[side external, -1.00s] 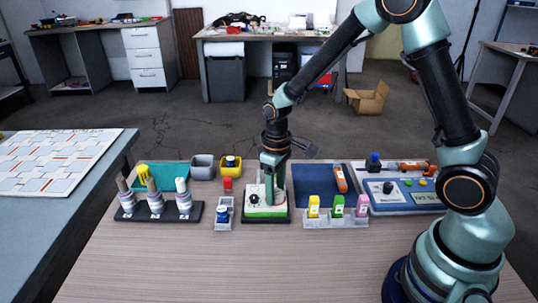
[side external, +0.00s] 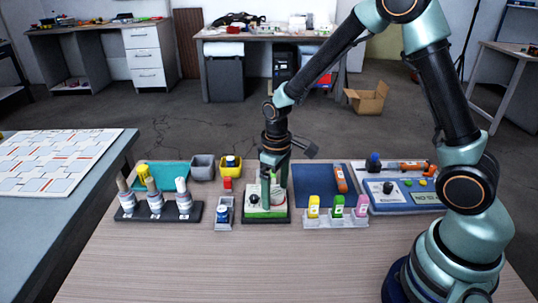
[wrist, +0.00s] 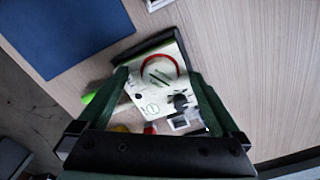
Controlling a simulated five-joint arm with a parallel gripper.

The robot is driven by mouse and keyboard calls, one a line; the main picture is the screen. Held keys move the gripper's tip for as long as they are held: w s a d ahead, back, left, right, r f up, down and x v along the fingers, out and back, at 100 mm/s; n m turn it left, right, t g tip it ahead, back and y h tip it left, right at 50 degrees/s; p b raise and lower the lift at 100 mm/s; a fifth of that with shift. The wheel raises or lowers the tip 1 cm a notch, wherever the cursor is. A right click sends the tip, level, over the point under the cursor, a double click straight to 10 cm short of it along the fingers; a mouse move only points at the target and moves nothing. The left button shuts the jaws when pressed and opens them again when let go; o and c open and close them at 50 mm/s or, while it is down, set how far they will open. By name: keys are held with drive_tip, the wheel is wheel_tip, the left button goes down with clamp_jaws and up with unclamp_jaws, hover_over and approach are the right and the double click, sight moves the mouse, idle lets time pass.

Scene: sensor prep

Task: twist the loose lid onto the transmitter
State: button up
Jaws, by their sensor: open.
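The transmitter (side external: 262,213) is a box with a white top and green lower part on a black base, in the middle of the table. In the wrist view its white panel (wrist: 150,95) carries a black knob (wrist: 180,101) and a round pale disc with a red rim (wrist: 160,71) and dark slots. I cannot tell whether this disc is the loose lid or how it is seated. My gripper (side external: 273,197) points down over the transmitter. In the wrist view my gripper (wrist: 158,80) is open, its fingers on either side of the disc, with nothing visibly held.
A rack of bottles (side external: 157,213) and a small grey tray (side external: 223,213) stand to the left. A clear holder (side external: 335,221) with coloured blocks and a blue mat (side external: 314,184) lie to the right. A control panel (side external: 402,195) is farther right. The table front is clear.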

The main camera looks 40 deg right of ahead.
drive_tip(key=shift+r, duration=0.6)
drive_tip(key=shift+r, duration=3)
drive_tip(key=shift+r, duration=0.2)
drive_tip(key=s+d+r+m+t, duration=0.2)
drive_tip(key=s+r+t, duration=0.3)
drive_tip(key=s+r, duration=0.5)
wheel_tip(320, 180, up, 2)
drive_tip(key=shift+s+r+m+t, duration=0.25)
drive_tip(key=shift+s+m+t, duration=0.1)
drive_tip(key=shift+m, duration=0.15)
drive_tip(key=c, duration=0.3)
